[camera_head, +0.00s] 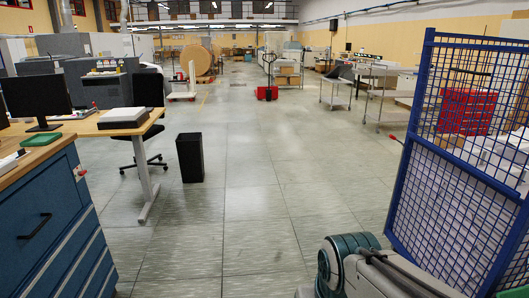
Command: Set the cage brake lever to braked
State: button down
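A blue wire-mesh cage (401,182) stands close by at the right, cut off by the right edge of the picture. Through its mesh I see a red crate (467,111) and pale boxes or stacks. A small red-tipped piece (394,138) sticks out to the left of the cage's left post; I cannot tell whether it is the brake lever or how it is set. The cage's lower part and wheels are out of view. Part of my arm, teal and beige, shows at the bottom right, just left of the cage. My gripper is not visible.
A blue drawer cabinet (50,230) stands at the near left. Behind it are a desk (97,123) with a monitor, an office chair (142,150) and a black bin (190,158). A red pallet truck (267,93) stands farther back. The middle floor (255,190) is clear.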

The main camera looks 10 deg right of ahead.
aim_at(392, 137)
jog(key=z, duration=0.15)
jog(key=i, duration=1.6)
jog(key=z, duration=0.65)
jog(key=i, duration=1.7)
jog(key=z, duration=0.75)
jog(key=i, duration=1)
jog(key=z, duration=0.25)
